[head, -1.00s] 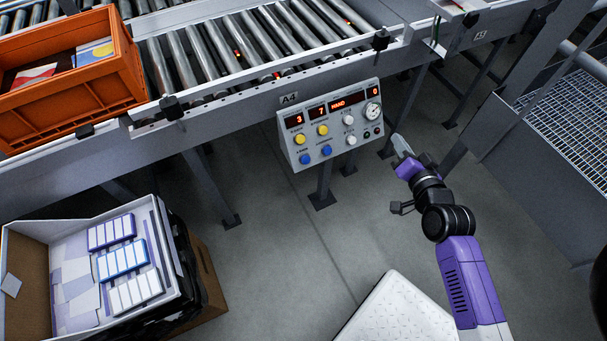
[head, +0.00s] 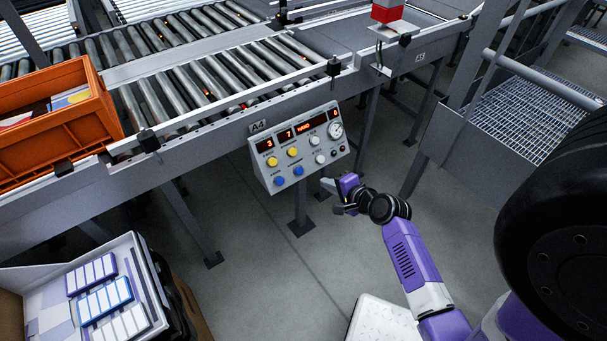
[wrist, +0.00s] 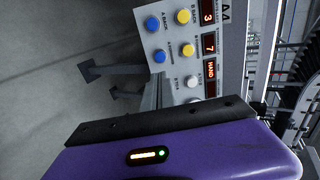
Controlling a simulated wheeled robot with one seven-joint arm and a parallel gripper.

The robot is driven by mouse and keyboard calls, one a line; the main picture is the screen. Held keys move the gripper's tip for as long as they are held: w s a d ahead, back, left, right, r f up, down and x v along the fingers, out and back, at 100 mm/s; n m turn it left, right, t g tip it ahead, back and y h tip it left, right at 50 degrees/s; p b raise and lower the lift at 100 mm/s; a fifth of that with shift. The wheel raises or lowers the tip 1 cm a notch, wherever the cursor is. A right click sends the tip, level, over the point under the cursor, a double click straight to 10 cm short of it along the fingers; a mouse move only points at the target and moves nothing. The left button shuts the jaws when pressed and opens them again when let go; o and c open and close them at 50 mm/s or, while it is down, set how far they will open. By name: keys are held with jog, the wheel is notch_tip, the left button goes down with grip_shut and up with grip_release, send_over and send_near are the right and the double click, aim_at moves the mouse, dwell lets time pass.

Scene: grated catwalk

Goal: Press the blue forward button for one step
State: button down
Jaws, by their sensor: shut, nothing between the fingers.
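In the wrist view the left blue button (wrist: 152,23) reads "A BACK"; the label by the other blue button (wrist: 159,56) is too blurred to read. The displays (wrist: 209,43) show 3, 7, HAND and 0. My gripper (head: 327,185) is shut and empty, just below the panel's right part, apart from the blue buttons. Its fingertips are hidden in the wrist view.
An orange crate (head: 62,132) sits on the roller conveyor (head: 190,92) at left. A bin of boxed items (head: 150,290) stands lower left. A grated walkway (head: 520,115) with railings lies right. The floor before the panel is clear.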

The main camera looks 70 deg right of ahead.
aim_at(300, 171)
jog(key=b+x, duration=0.3)
jog(key=x, duration=1.1)
jog(key=shift+d, duration=0.1)
